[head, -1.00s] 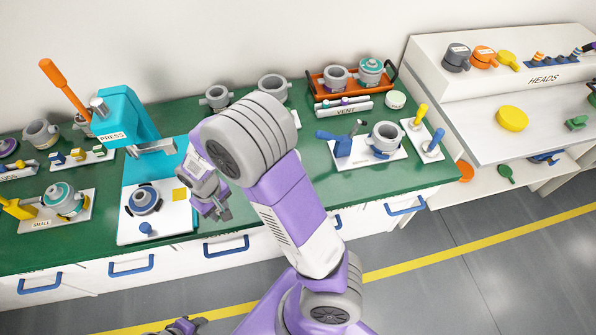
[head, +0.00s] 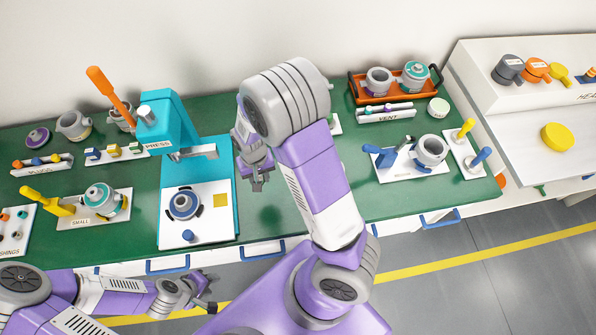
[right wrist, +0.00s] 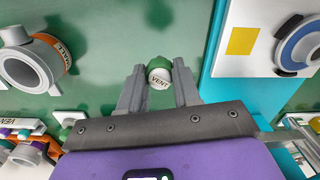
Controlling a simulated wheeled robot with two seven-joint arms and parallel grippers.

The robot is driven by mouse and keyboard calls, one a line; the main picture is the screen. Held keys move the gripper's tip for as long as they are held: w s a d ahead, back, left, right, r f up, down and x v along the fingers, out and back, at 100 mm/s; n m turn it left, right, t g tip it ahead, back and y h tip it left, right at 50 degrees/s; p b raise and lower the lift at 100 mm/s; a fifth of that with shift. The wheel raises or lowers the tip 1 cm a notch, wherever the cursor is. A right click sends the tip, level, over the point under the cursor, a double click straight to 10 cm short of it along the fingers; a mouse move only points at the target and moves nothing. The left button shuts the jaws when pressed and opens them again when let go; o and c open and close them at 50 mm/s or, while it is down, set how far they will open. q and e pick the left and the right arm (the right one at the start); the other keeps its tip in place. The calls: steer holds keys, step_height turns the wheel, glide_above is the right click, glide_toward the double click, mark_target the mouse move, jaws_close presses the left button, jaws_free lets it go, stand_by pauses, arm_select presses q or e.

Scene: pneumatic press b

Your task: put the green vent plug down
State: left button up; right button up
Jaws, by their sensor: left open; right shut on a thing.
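The green vent plug (right wrist: 160,72), a small round piece with a white VENT label, sits between the fingertips of my right gripper (right wrist: 158,85) in the right wrist view. My right gripper is shut on it, over green bench top. In the head view my right gripper (head: 258,182) is just right of the press base; the plug cannot be made out there. My left gripper (head: 208,298) is open and empty, in front of the bench's front edge at lower left.
The teal press (head: 165,125) stands left of my right gripper, with a ringed fixture (head: 184,204) on its white plate. A VENT rack (head: 385,114) and an orange tray (head: 400,98) stand at the back right. Bare green bench (head: 285,215) lies right of the press.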

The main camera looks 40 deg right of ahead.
steer(key=f, duration=0.3)
steer(key=s+d+f+m, duration=0.1)
steer(key=f, duration=0.2)
steer(key=d+f+m, duration=0.1)
steer(key=f, duration=0.1)
steer(key=shift+s+f, duration=0.35)
steer(key=shift+f, duration=0.05)
steer(key=shift+w+f, duration=0.1)
steer(key=shift+f, duration=0.1)
arm_select(q)
steer(key=shift+s+r, duration=0.2)
steer(key=shift+r, duration=0.15)
steer(key=shift+b, duration=0.3)
arm_select(e)
steer(key=shift+f, duration=0.2)
steer(key=o, duration=0.8)
arm_select(q)
steer(key=shift+f, duration=0.1)
arm_select(e)
steer(key=shift+r, duration=0.1)
